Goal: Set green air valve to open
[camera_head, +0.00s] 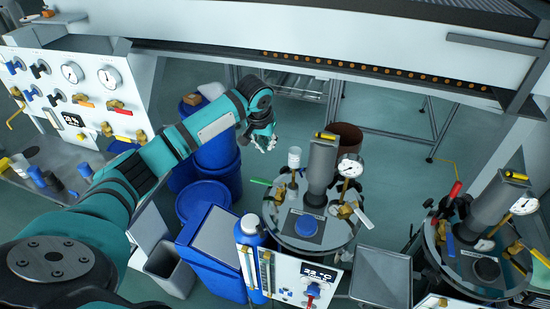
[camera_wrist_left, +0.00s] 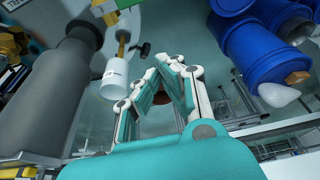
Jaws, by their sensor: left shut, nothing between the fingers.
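A valve with a green handle (camera_head: 262,181) sits at the left rim of the middle round vessel. The handle points out to the left, beside a white cylinder (camera_head: 294,157) on a brass fitting. My left gripper (camera_head: 264,144) is shut and empty, above and behind the green handle and apart from it. In the left wrist view the fingers (camera_wrist_left: 172,66) are together at their tips, and the white cylinder (camera_wrist_left: 115,80) is left of them. I cannot make out the green handle in that view. My right gripper is not in view.
A thick grey column (camera_head: 321,165) and a pressure gauge (camera_head: 350,166) rise from the vessel lid (camera_head: 318,238). Blue barrels (camera_head: 217,150) stand left of it. A second vessel (camera_head: 480,265) is at right. A panel with gauges and valves (camera_head: 95,80) is at left.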

